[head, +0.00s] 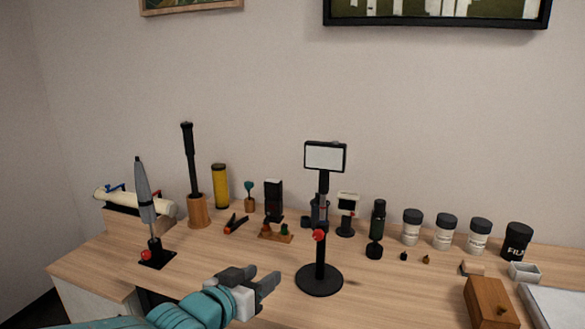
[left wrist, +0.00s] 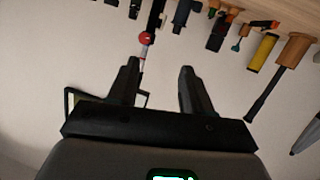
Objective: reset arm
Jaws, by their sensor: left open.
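My left gripper (head: 264,279) is at the front of the table, its arm coming in from the lower left. Its two fingers are apart with nothing between them; they also show in the left wrist view (left wrist: 159,68). A black stand (head: 320,281) with a round base, a red knob and a white panel (head: 325,157) stands upright just right of the gripper, apart from it in the head view. In the left wrist view the stand's red knob (left wrist: 145,38) shows beyond the fingers. My right gripper is not in view.
The wooden table (head: 215,262) holds a grey closed umbrella-like item (head: 144,190) on a black base, a yellow cylinder (head: 220,186), a dark bottle (head: 377,222), several lidded jars (head: 445,232) and a wooden box (head: 490,303). Bare tabletop lies between the stand and the box.

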